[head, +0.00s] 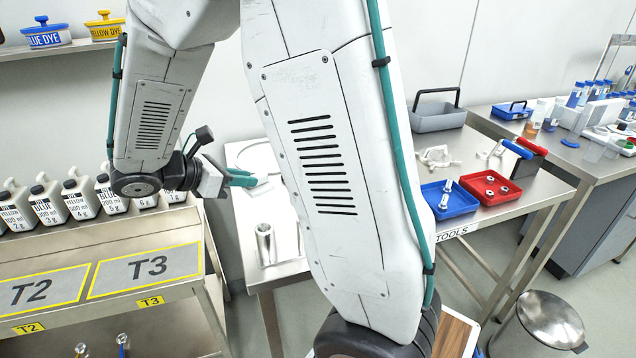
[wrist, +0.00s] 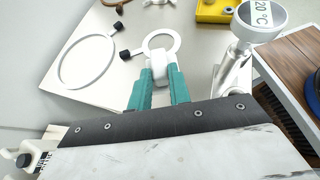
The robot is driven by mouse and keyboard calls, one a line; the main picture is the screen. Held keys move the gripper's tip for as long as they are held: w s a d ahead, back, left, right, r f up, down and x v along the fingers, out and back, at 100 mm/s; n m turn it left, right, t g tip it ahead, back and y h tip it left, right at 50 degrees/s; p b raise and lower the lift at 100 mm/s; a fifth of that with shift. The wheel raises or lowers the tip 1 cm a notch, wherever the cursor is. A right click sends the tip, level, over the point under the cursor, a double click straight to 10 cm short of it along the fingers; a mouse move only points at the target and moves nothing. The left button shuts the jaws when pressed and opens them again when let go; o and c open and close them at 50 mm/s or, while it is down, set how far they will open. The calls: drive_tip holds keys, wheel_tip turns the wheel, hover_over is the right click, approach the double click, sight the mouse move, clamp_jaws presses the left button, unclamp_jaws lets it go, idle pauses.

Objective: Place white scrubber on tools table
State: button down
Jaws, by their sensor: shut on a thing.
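My gripper (head: 243,180) is at the left end of the tools table (head: 490,221), whose front edge reads TOOLS. Its teal fingers are shut on a small white piece, which I take for the white scrubber (wrist: 159,67). In the wrist view my gripper (wrist: 158,88) holds it between the fingertips, over the pale tabletop (wrist: 108,92). Whether the scrubber touches the tabletop is hard to tell. My arm hides the middle of the table in the head view.
In the wrist view a large white ring (wrist: 63,62) and a smaller ring (wrist: 178,43) lie near the fingers. Blue (head: 452,203) and red trays (head: 489,188) and a grey caddy (head: 437,118) are farther right. A metal cylinder (head: 264,245) stands near the left front.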

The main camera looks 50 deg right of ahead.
wheel_tip(320, 180, down, 10)
drive_tip(key=shift+f, duration=0.1)
idle(0.4)
drive_tip(key=shift+f, duration=0.1)
drive_tip(key=c, duration=1.3)
unclamp_jaws()
drive_tip(key=shift+c, duration=0.2)
drive_tip(key=shift+o, duration=0.2)
drive_tip(key=shift+w+a+r, duration=0.1)
drive_tip(key=shift+a+r, duration=0.05)
drive_tip(key=shift+r, duration=0.15)
drive_tip(key=v, duration=1.1)
drive_tip(key=s+r+m+t+y, duration=0.1)
drive_tip(key=s+r+m+y, duration=0.2)
drive_tip(key=s, duration=0.4)
drive_tip(key=s+r+m+t+y, duration=0.1)
drive_tip(key=s+r+m+y, duration=0.3)
drive_tip(key=s+m, duration=0.3)
drive_tip(key=s+a+r+m+t+y, duration=0.1)
drive_tip(key=s+r+m+y, duration=0.3)
drive_tip(key=s, duration=0.4)
drive_tip(key=shift+s+r+m+t+y, duration=0.15)
drive_tip(key=shift+r+m+t+y, duration=0.1)
drive_tip(key=shift+m+t+y, duration=0.45)
